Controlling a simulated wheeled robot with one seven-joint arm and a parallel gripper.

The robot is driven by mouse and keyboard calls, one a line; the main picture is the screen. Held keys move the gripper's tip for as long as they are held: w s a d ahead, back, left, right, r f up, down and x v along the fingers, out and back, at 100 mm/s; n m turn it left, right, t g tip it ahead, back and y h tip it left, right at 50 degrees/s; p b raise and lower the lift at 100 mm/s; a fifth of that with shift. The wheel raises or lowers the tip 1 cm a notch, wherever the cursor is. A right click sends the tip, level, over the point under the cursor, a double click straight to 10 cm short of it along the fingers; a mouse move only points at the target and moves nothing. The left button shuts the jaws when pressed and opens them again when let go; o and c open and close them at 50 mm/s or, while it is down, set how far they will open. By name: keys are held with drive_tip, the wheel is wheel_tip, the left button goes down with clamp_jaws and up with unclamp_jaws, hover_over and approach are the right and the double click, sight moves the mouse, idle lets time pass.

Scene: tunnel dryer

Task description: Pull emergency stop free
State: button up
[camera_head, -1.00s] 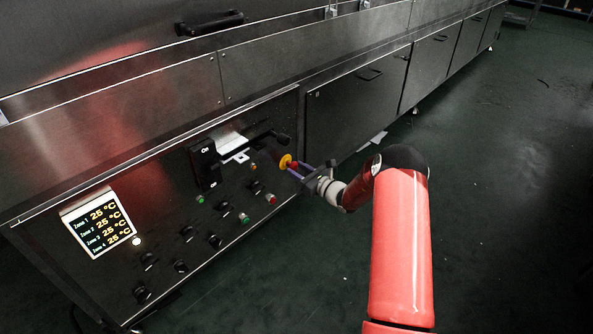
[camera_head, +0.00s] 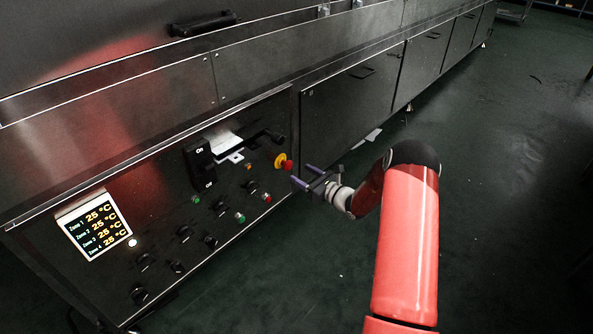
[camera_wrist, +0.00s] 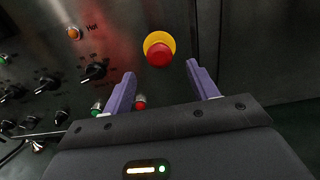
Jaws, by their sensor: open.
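The emergency stop is a red mushroom button (camera_head: 286,165) on a yellow round base (camera_head: 279,159), at the right end of the dryer's control panel. In the wrist view the red button (camera_wrist: 159,55) shows whole, ahead of my gripper (camera_wrist: 163,88). My gripper (camera_head: 303,174) has its two purple fingers apart with nothing between them. It is to the right of the button in the head view, clear of it and not touching. Nothing hides the button in either view.
The control panel holds a temperature display (camera_head: 95,226), a large On/Off switch (camera_head: 199,164), several black knobs and small coloured buttons. A green button (camera_head: 240,217) and a small red button (camera_head: 267,198) lie below the emergency stop. Dark floor (camera_head: 300,270) is free to the right.

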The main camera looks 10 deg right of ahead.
drive_tip(key=shift+v, duration=1.6)
drive_tip(key=shift+r, duration=0.1)
drive_tip(key=s+a+r+n+g+p, duration=0.2)
drive_tip(key=s+a+r+n+g, duration=0.45)
drive_tip(key=s+r+n, duration=0.35)
drive_tip(key=s+a+r+n+g+p, duration=0.2)
drive_tip(key=s+a+r+n+g, duration=0.45)
drive_tip(key=r, duration=0.55)
drive_tip(key=s+d+r+n+t+h+p, duration=0.2)
drive_tip(key=s+r+n+h, duration=0.3)
drive_tip(key=s, duration=0.7)
drive_tip(key=s+d+r+n+t+h+p, duration=0.2)
drive_tip(key=s+d+r+n+h, duration=0.3)
drive_tip(key=s, duration=0.7)
wheel_tip(320, 180, up, 2)
drive_tip(key=shift+s+r+n+h+p, duration=0.2)
drive_tip(key=shift+s+n+h+p, duration=0.15)
drive_tip(key=shift+n, duration=0.8)
drive_tip(key=shift+w+d, duration=0.1)
drive_tip(key=shift+c, duration=0.5)
